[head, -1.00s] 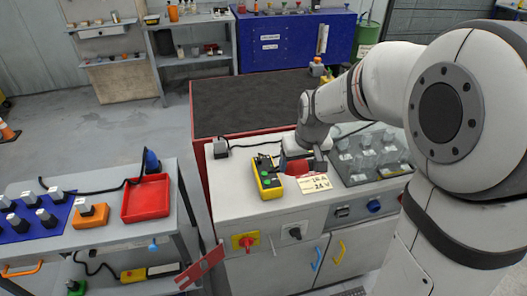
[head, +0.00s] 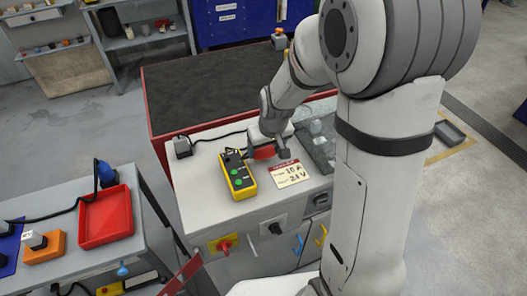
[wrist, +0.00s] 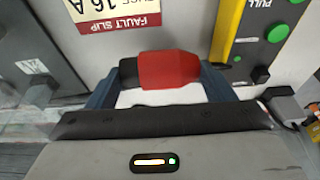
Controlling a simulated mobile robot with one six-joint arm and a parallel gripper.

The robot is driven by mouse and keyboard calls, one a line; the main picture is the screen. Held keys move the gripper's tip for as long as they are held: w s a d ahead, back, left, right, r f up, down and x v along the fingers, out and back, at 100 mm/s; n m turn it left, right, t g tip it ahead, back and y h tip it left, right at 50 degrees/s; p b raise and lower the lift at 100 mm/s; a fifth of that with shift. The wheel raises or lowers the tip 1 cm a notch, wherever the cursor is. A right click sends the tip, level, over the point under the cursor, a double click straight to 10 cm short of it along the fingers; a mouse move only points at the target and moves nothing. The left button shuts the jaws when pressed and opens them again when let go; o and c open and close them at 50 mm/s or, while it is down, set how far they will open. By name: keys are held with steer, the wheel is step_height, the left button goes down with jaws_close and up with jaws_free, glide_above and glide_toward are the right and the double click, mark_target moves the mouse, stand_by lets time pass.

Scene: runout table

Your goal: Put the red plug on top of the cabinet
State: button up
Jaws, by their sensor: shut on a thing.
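The red plug (wrist: 170,70), with a black end at its left, lies crosswise between the fingers of my gripper (wrist: 158,84) in the wrist view. My gripper is shut on it. In the head view the red plug (head: 265,153) shows below my gripper (head: 268,146), over the pale top of the cabinet (head: 207,163). It is between the yellow control box and the fault slip. I cannot tell whether the plug touches the top.
A yellow control box (head: 238,175) with green buttons and a fault slip (head: 290,173) lie close by on the cabinet.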

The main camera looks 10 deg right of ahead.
steer(key=shift+f, duration=1.15)
steer(key=shift+f, duration=0.15)
steer(key=o, duration=0.9)
steer(key=shift+r, duration=0.3)
steer(key=a+v, duration=0.1)
steer(key=v, duration=1)
steer(key=s+d+r+m, duration=0.1)
steer(key=s+d, duration=0.1)
steer(key=s, duration=0.3)
steer(key=s+d+r+m, duration=0.1)
steer(key=s+d+r, duration=0.1)
steer(key=s, duration=0.4)
steer(key=s+d+r+m, duration=0.1)
steer(key=s+d, duration=0.2)
steer(key=s, duration=0.2)
steer(key=shift+s+d+r+h+b, duration=0.15)
steer(key=shift+s+d+h+b, duration=0.15)
steer(key=shift+s+h, duration=0.1)
